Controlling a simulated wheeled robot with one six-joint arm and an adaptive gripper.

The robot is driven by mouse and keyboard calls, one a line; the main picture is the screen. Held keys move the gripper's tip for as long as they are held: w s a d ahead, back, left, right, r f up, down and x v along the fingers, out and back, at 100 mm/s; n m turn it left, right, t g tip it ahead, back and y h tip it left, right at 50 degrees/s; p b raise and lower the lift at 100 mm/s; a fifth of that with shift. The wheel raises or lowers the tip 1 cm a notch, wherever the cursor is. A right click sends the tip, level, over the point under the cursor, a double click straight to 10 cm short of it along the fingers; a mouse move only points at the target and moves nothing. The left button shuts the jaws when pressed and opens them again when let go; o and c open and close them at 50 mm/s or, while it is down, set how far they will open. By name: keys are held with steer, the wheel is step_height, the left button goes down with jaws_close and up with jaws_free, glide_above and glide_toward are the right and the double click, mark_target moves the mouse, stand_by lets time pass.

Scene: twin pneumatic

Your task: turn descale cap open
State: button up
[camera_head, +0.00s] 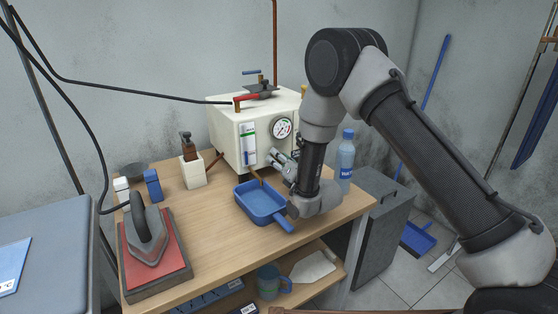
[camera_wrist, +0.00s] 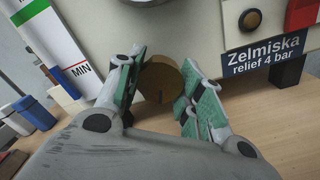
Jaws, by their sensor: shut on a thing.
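The descale cap is a round brass knob (camera_wrist: 162,85) low on the front of the cream boiler (camera_head: 228,122). In the wrist view it sits between the two green-padded fingers of my gripper (camera_wrist: 164,92), with a dark line on its face. My gripper is shut on the cap, one finger on each side. In the head view my gripper (camera_head: 281,165) reaches the lower front of the boiler, and the wrist and fingers hide the cap there.
A blue tray (camera_head: 260,203) lies below the boiler front, beside my wrist. A water bottle (camera_head: 346,160) stands right of my arm. An iron (camera_head: 147,225) rests on a red pad at the left. A pressure gauge (camera_head: 281,128) is above my gripper.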

steer(key=shift+f+n, duration=0.15)
steer(key=shift+n, duration=1.85)
steer(key=o, duration=1)
steer(key=v, duration=1.2)
